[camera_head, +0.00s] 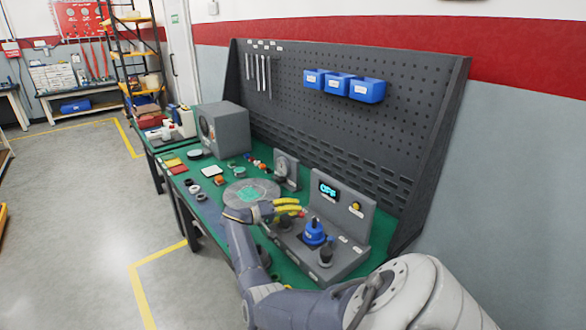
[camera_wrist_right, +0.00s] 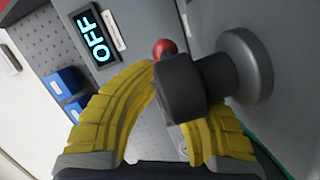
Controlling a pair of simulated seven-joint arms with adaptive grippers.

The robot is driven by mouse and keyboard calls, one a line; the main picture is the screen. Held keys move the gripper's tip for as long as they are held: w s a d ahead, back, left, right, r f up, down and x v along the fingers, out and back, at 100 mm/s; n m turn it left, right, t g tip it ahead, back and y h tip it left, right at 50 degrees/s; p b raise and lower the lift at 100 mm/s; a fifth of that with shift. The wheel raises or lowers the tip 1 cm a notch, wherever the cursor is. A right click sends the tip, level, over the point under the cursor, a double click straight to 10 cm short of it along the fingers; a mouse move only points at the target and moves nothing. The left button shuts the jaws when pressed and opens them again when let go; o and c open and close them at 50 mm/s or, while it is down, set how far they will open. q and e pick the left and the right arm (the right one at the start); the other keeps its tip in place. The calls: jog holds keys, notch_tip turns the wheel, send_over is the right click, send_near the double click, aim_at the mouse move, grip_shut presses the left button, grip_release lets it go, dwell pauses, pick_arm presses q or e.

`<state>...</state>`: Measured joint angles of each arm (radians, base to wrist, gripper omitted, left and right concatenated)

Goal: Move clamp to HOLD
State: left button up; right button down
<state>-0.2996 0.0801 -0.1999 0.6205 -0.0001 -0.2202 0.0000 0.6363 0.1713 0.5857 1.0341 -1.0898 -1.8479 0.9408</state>
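My right gripper (camera_head: 296,206) has yellow fingers and reaches over the front of the grey test fixture (camera_head: 345,262) in the head view. In the right wrist view, a dark knob-like handle (camera_wrist_right: 190,88) on a round grey base (camera_wrist_right: 246,66) lies across the fingers (camera_wrist_right: 172,112), with a red ball (camera_wrist_right: 164,48) beside it. I take this handle to be the clamp, though no HOLD mark is readable. The handle hides part of the right-hand finger, so a firm grip cannot be confirmed. The fixture's display (camera_head: 328,190) reads OFF. My left gripper is not in view.
A blue-topped part (camera_head: 314,232) and a black knob (camera_head: 326,256) stand on the fixture close to my right gripper. A round grey plate (camera_head: 250,192) lies to the left. The pegboard (camera_head: 345,115) with blue bins (camera_head: 338,84) rises behind the green bench.

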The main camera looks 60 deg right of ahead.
jog(key=shift+s, duration=0.4)
dwell(0.8)
jog(key=w+d+r, duration=0.2)
jog(key=shift+w+d, duration=0.35)
jog(key=w+a, duration=0.6)
jog(key=w, duration=0.2)
jog(key=shift+a+r, duration=0.3)
jog(key=shift+r, duration=0.1)
